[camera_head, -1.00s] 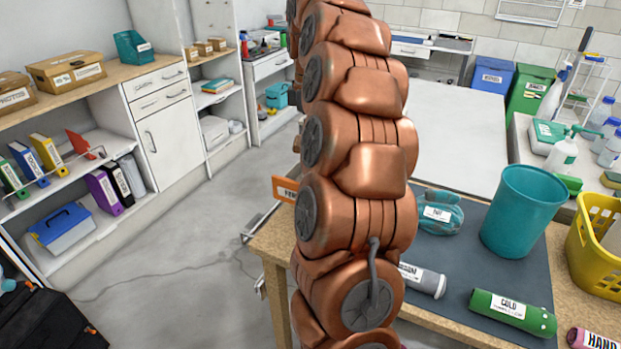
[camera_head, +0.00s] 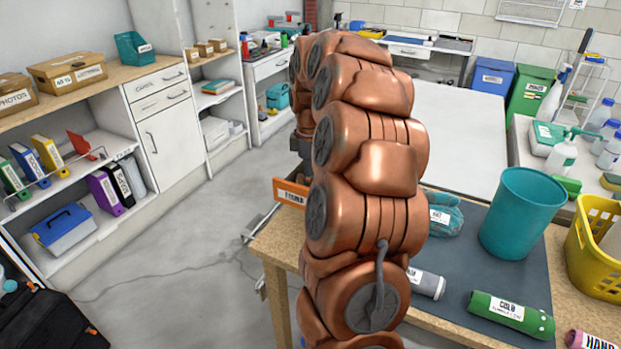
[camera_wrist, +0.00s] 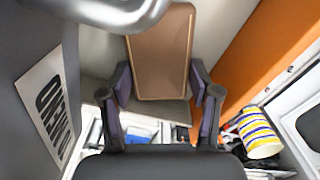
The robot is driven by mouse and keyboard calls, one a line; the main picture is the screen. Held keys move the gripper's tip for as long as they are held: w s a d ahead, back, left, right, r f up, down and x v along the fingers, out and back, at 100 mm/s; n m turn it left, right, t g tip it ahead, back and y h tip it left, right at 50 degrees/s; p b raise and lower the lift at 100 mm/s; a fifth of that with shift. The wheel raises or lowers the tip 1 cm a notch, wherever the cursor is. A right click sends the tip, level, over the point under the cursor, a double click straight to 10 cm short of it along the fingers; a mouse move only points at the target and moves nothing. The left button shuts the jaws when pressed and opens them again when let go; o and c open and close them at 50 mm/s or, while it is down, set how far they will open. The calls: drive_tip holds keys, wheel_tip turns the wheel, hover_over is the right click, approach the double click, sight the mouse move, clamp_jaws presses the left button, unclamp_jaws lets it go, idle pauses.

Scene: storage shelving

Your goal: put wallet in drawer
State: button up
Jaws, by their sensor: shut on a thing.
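A flat brown wallet (camera_wrist: 160,52) stands upright in the wrist view, between the two fingers of my gripper (camera_wrist: 159,82). The fingers press on its sides, and its lower edge shows as a darker strip. In the head view the wallet and my gripper are hidden behind my copper arm. An orange panel with a white label (camera_head: 290,191) sticks out at the table's left edge in the head view; it may be a drawer front. An orange surface (camera_wrist: 262,50) lies to the right of the wallet in the wrist view.
A yellow striped object (camera_wrist: 258,138) and blurred small items lie beyond the gripper. A grey panel with a label (camera_wrist: 48,110) is close on the left. The table holds a teal bin (camera_head: 522,212) and a green bottle (camera_head: 510,314). Open floor (camera_head: 200,235) is left.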

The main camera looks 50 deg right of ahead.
drive_tip(key=shift+f, duration=0.35)
drive_tip(key=shift+f, duration=0.1)
drive_tip(key=o, duration=1.2)
drive_tip(key=shift+r+b, duration=0.4)
drive_tip(key=shift+r, duration=5.75)
